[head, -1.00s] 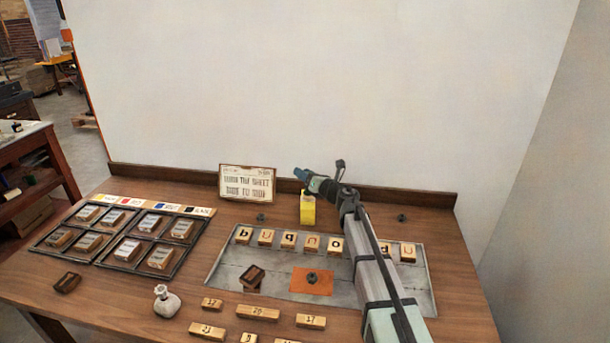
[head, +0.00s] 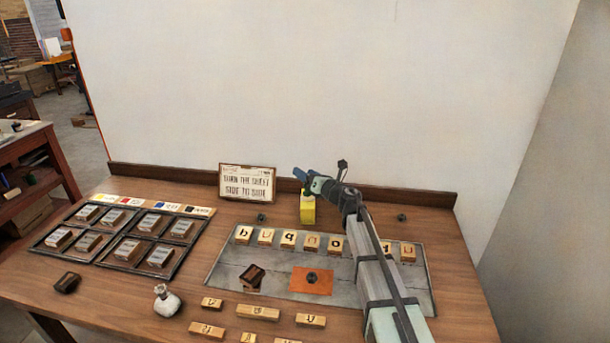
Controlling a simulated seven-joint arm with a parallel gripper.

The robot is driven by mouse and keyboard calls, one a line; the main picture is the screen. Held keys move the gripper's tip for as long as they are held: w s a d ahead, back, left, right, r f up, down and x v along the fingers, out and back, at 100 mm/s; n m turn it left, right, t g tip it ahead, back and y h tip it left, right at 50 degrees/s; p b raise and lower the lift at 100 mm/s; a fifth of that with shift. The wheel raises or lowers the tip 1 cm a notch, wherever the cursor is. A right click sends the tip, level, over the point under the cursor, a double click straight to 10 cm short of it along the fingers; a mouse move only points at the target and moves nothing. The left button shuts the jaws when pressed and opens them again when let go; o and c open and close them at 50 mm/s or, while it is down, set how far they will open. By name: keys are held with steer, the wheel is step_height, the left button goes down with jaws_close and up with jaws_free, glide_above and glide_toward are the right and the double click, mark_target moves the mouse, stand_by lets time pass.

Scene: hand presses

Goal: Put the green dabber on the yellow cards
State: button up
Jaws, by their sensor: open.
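A yellow block that looks like the stack of yellow cards (head: 308,212) stands at the back of the table, behind the grey plate. My gripper (head: 303,177) is open at the stack's top, its fingers pointing left. A small dark shape shows between the gripper and the top of the stack. I cannot tell whether it is the green dabber or part of my gripper. No green dabber is clearly visible elsewhere. My arm covers the area right of the stack.
The grey plate (head: 222,273) holds several letter blocks, a brown block (head: 252,277) and an orange card (head: 297,285) with a dark knob (head: 312,277). A sign (head: 247,183) stands left of the stack. A divided tray (head: 99,263) is at left, a pale bottle (head: 166,300) in front.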

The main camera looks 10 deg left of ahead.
steer(key=v, duration=1.1)
